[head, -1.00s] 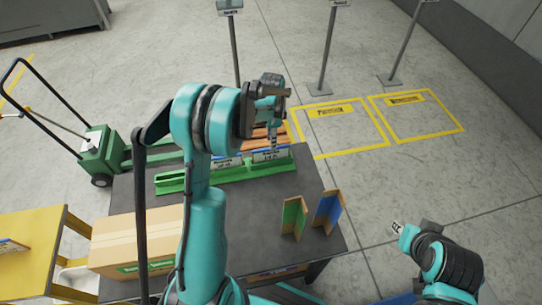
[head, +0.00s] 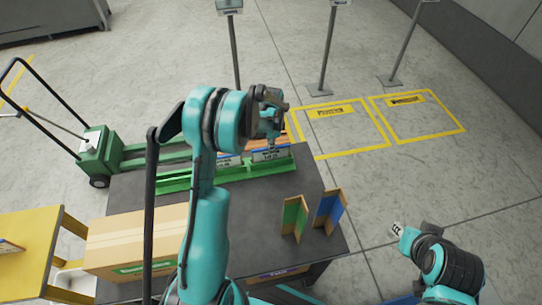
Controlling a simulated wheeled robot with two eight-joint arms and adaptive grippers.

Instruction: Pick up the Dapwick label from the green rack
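The green rack (head: 174,185) lies along the back edge of the dark table. Label cards stand in it. One white card with a blue top (head: 270,155) is at the right end, and another (head: 230,160) is left of it, partly behind my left arm. The print is too small to read, so I cannot tell which is the Dapwick label. My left gripper (head: 271,140) is just above the right card, fingers pointing down and partly hidden by its own wrist. I cannot tell whether it touches the card. My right gripper (head: 397,229) is off the table's right side, away from the rack.
Green (head: 293,217) and blue (head: 328,210) angled dividers stand on the table's right half. A cardboard box (head: 125,240) stands at the front left. A yellow table (head: 36,245) and a green pallet jack (head: 98,155) are at the left. Brown items lie behind the rack.

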